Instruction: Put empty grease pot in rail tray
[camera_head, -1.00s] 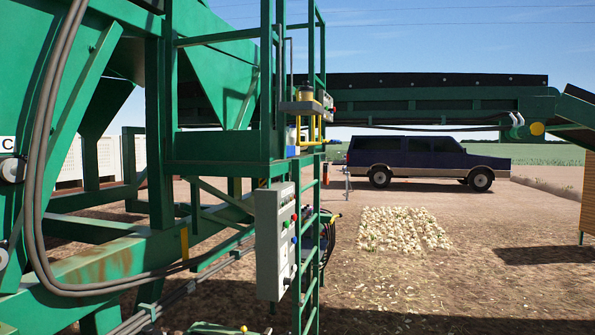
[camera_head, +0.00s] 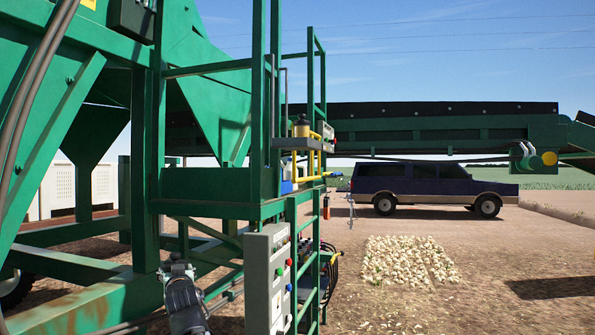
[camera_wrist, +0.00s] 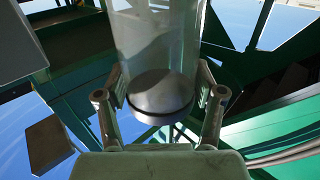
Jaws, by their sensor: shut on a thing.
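My gripper (camera_wrist: 160,108) is shut on a clear, see-through cylinder with a grey bottom, which looks like the empty grease pot (camera_wrist: 158,45). In the wrist view the pot sits between the two fingers, and its top runs out of the picture. In the head view a dark piece of my arm (camera_head: 185,303) shows at the lower left; I cannot make out the pot there. A small grey tray on the platform rail, seemingly the rail tray (camera_head: 290,144), is to the right and higher. An amber pot (camera_head: 301,129) stands on it.
Green posts and rails of the ladder platform (camera_head: 215,184) stand around the tray. A grey control box (camera_head: 267,275) hangs below it. A yellow pipe (camera_head: 309,164) runs just under the tray.

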